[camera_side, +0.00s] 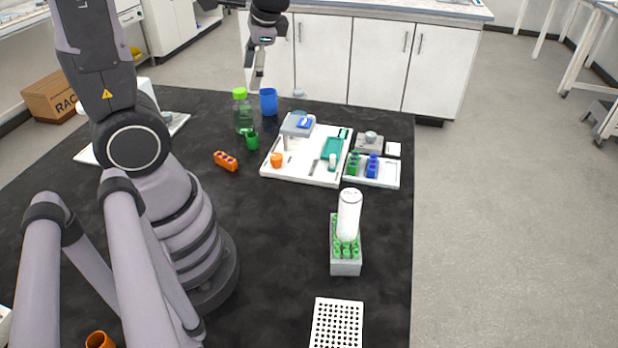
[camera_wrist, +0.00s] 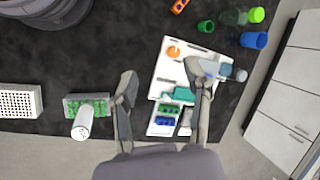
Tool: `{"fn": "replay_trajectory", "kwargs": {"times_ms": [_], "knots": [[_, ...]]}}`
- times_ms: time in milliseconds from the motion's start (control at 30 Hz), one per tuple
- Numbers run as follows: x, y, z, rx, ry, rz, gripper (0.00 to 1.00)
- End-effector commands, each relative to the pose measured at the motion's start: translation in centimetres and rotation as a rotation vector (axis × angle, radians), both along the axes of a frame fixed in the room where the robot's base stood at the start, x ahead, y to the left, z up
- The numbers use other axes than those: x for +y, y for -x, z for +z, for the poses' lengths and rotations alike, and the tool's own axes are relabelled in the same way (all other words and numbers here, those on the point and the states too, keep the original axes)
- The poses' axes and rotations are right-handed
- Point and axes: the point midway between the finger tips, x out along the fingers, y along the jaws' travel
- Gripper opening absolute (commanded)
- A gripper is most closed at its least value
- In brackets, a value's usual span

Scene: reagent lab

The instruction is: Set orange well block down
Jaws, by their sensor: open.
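The orange well block (camera_side: 226,160) lies on the black table, left of the white tray, apart from anything else. It also shows at the top edge of the wrist view (camera_wrist: 179,6), partly cut off. My gripper (camera_wrist: 163,78) is open, with nothing seen between its fingers. In the side view my gripper (camera_side: 258,80) hangs at the top, high above the far part of the table and well apart from the block.
A white tray (camera_side: 272,174) holds a small orange item, a teal item and a grey device. A smaller tray with green and blue blocks adjoins it. A green cup (camera_side: 252,141), green-capped bottle (camera_side: 243,112) and blue cup (camera_side: 268,102) stand behind the block. Clear table lies in front.

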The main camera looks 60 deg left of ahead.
Motion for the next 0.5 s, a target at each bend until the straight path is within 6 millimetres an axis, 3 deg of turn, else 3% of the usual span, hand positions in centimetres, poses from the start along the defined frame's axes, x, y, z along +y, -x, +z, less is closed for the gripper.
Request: {"fn": "replay_trajectory", "kwargs": {"times_ms": [33, 200, 500], "knots": [[-1.0, 0.8, 1.7, -0.101, 0.049, 0.023, 0.49], [-4.6, 3.6, 5.6, -0.385, 0.234, 0.075, 0.49], [-7.9, 6.3, 8.5, -0.636, 0.417, 0.085, 0.49]]}}
